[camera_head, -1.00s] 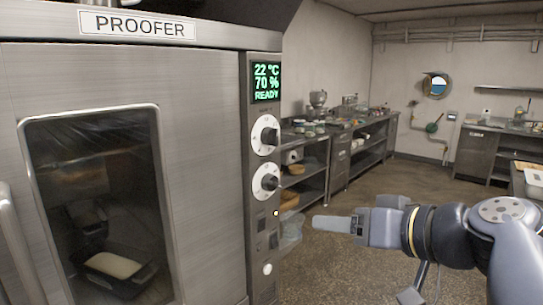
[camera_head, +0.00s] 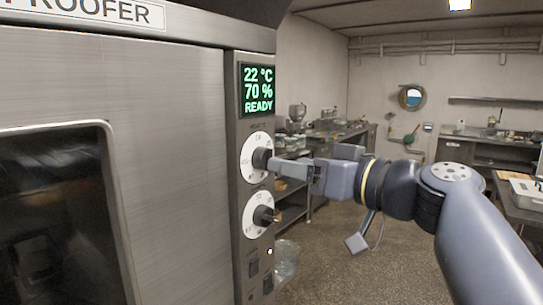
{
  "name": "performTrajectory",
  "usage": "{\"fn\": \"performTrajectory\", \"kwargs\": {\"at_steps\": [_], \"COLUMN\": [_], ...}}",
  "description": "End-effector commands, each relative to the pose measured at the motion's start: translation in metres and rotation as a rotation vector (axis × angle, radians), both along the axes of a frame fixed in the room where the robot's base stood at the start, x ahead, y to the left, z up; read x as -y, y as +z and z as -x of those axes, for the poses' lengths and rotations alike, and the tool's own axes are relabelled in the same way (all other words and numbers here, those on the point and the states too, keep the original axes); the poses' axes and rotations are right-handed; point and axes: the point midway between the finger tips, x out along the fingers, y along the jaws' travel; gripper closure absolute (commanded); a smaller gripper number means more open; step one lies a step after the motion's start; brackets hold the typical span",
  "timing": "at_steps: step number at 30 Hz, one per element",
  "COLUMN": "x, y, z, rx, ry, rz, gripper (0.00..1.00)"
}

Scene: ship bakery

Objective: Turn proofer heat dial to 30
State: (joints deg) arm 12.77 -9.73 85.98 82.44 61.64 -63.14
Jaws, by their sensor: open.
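The proofer (camera_head: 170,160) is a large brushed-steel cabinet on the left. Its green display (camera_head: 258,90) reads 22 °C, 70 % and READY. Below it sit two white-faced dials with black knobs: the upper dial (camera_head: 249,150) and the lower dial (camera_head: 256,225). My gripper (camera_head: 283,165) is open, its fingertips at the right side of the upper knob. I cannot tell whether they touch it or straddle it. The tips partly cover that dial's right side. The lower dial is unobstructed. The dial numbers are too small to read.
Small switches (camera_head: 253,268) and an indicator light sit below the dials. The proofer's dark glass door (camera_head: 60,220) is at the left. Steel counters (camera_head: 340,135) with equipment line the back wall. Open floor (camera_head: 390,240) lies to the right of the proofer.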

Motion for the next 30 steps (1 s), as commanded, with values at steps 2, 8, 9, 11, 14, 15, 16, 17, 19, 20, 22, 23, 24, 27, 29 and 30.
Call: {"fn": "performTrajectory", "kwargs": {"at_steps": [2,8,9,11,14,15,16,17,19,20,22,23,24,27,29,30], "x": [-0.01,-0.028,-0.03,-0.034,-0.037,-0.037,-0.038,-0.038,-0.038,-0.038,-0.038,-0.038,-0.038,-0.038,-0.038,-0.038], "y": [0.002,0.001,0.001,0.001,0.0,0.0,0.0,0.0,0.0,0.0,0.0,0.0,0.0,0.0,0.0,0.0], "z": [-0.008,-0.025,-0.027,-0.03,-0.034,-0.034,-0.035,-0.035,-0.035,-0.035,-0.035,-0.035,-0.035,-0.035,-0.035,-0.035], "rx": [-0.003,-0.003,-0.002,-0.001,-0.001,-0.001,-0.001,-0.001,-0.001,-0.001,-0.001,-0.001,-0.001,-0.001,-0.001,-0.001], "ry": [0.005,0.003,0.003,0.002,0.0,0.0,-0.001,-0.001,-0.001,-0.001,-0.001,-0.001,-0.001,-0.001,-0.001,-0.001], "rz": [-0.001,-0.001,-0.001,0.0,0.0,-0.001,-0.001,-0.001,-0.001,-0.001,-0.001,-0.001,-0.001,-0.001,-0.001,-0.001], "gripper": [0.42,0.42,0.42,0.42,0.42,0.42,0.42,0.42,0.42,0.42,0.42,0.42,0.43,0.51,0.56,0.59]}}
